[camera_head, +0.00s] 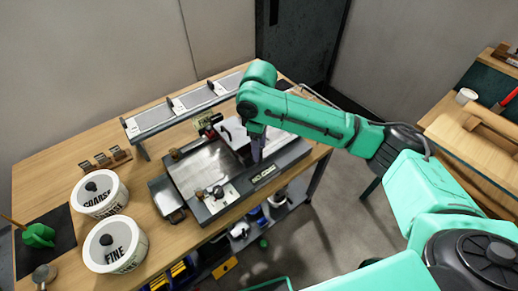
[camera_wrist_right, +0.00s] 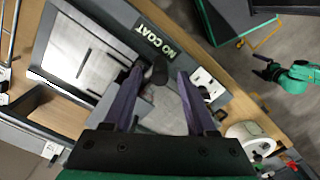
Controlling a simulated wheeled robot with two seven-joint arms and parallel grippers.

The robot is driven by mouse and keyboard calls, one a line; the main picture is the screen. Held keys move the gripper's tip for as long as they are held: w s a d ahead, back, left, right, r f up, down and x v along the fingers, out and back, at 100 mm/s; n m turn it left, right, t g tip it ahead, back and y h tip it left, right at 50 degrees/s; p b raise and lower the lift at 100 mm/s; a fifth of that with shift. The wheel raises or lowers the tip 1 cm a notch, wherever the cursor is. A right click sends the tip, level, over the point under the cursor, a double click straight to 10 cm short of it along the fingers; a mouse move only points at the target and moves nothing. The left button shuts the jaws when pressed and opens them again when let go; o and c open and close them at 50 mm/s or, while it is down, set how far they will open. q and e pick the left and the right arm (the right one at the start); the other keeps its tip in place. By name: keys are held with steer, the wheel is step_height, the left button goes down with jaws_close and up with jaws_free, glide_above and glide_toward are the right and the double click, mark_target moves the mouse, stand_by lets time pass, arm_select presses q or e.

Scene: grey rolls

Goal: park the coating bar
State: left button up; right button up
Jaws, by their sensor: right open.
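The coating machine (camera_head: 200,166) with a pale metal plate lies on the bench, its front edge labelled "NO COAT". A dark carriage-like part (camera_head: 243,153), perhaps the coating bar, lies across it, partly hidden by my arm. My right gripper (camera_head: 258,150) points down over it. In the right wrist view its purple fingers (camera_wrist_right: 158,90) are open on both sides of a dark knob (camera_wrist_right: 158,70); contact is unclear. A teal arm with a dark gripper (camera_wrist_right: 267,68), apparently my left, shows small at the right of that view; its jaws are too small to judge.
Tubs marked COARSE (camera_head: 99,196) and FINE (camera_head: 115,247) stand on the left of the bench. A raised rack (camera_head: 182,110) runs behind the machine. A small grey tray (camera_head: 166,198) sits left of it. Another bench (camera_head: 480,150) stands at right across open floor.

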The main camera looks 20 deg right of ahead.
steer(key=shift+f, duration=1.25)
jaws_close()
steer(key=shift+r, duration=0.1)
stand_by(0.3)
